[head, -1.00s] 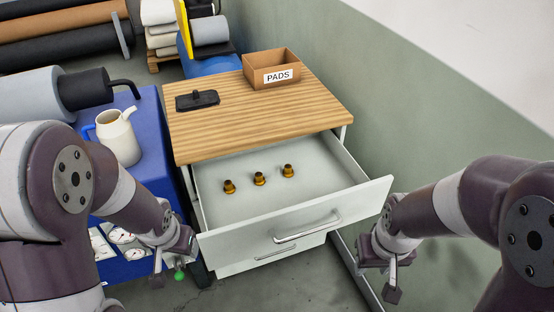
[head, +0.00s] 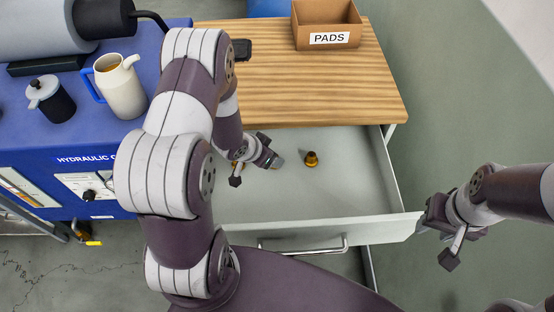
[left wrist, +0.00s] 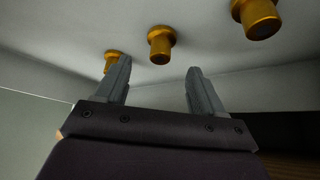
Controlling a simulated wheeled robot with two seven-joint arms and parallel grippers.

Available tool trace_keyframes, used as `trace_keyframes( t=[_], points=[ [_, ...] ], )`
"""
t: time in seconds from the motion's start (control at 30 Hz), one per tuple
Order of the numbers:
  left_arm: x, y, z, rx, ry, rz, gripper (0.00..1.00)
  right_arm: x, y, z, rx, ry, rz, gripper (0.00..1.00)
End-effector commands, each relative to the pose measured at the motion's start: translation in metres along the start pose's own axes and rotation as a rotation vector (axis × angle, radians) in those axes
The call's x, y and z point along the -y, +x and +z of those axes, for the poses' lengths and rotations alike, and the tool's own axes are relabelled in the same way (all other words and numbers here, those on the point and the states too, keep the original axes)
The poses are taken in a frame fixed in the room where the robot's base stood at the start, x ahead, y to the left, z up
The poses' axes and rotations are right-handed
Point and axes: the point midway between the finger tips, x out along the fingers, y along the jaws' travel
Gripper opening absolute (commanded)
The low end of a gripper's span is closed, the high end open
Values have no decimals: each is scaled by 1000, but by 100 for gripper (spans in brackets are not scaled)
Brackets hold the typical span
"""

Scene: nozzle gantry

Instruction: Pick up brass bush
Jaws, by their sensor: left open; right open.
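Three brass bushes stand on the floor of the open drawer (head: 300,205). In the head view one bush (head: 311,159) shows clearly to the right of my left gripper (head: 257,170); the others are mostly or wholly hidden behind that gripper and arm. The left wrist view shows a left bush (left wrist: 112,57) by the left finger, a middle bush (left wrist: 161,47) beyond the gap between the fingers, and a right bush (left wrist: 258,18) farther right. My left gripper is open and empty. My right gripper (head: 447,244) is open outside the drawer's right front corner, away from the bushes.
The wooden top (head: 300,95) overhangs the back of the drawer and carries a PADS box (head: 328,25). A blue hydraulic unit (head: 60,130) at left holds a pitcher (head: 121,88) and a small lidded pot (head: 52,100). The drawer's right side is free.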

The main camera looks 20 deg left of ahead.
Motion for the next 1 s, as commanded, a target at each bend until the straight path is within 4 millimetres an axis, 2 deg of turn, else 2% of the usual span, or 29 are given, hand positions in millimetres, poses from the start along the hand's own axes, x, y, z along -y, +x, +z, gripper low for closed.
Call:
trace_keyframes(
  t=[0.2, 0.3, 0.53, 0.57, 0.73, 1.0],
  points=[
    [-3, 39, 0, 2, 2, 1, 69, 0, 3, 0, -1, 0, 0, 43],
    [-2, 50, 0, 1, 0, 0, 69, 0, 4, 0, 0, 0, 0, 43],
    [-2, 53, -1, 1, 0, -1, 69, 0, 4, 0, 0, 0, 0, 43],
    [-2, 53, -1, 1, 0, -1, 62, 0, 4, 0, 0, 0, 0, 43],
    [-2, 52, -1, 1, 0, -1, 7, 0, 4, 0, 0, 0, 0, 43],
    [-2, 52, -2, -1, 0, -1, 5, 0, 4, 0, 0, 0, 0, 43]
  ],
)
